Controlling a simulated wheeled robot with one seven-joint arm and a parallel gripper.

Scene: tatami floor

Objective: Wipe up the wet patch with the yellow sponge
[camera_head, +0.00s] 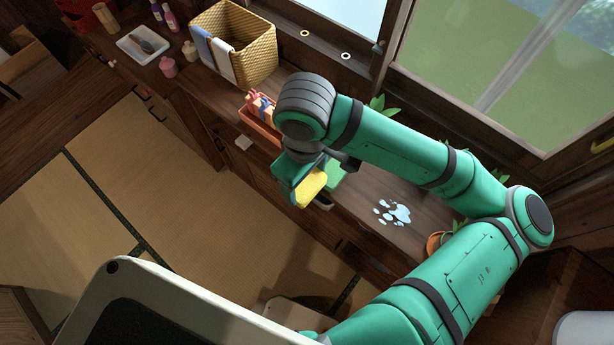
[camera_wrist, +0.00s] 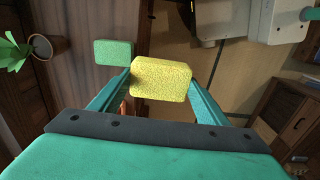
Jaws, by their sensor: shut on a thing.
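The yellow sponge (camera_head: 311,187) is held between the fingers of my gripper (camera_head: 297,185), near the front edge of the wooden counter. In the wrist view the sponge (camera_wrist: 161,78) sits between both fingers of my gripper (camera_wrist: 160,85), which is shut on it. The wet patch (camera_head: 394,212) is several pale blue puddles on the counter, to the right of the sponge and apart from it. The wet patch cannot be made out in the wrist view.
A green sponge-like block (camera_head: 337,174) lies on the counter beside my gripper; it shows in the wrist view (camera_wrist: 113,52). An orange bin (camera_head: 258,128) stands to the left. A potted plant (camera_head: 436,243) is right of the patch. A woven basket (camera_head: 245,43) stands farther back.

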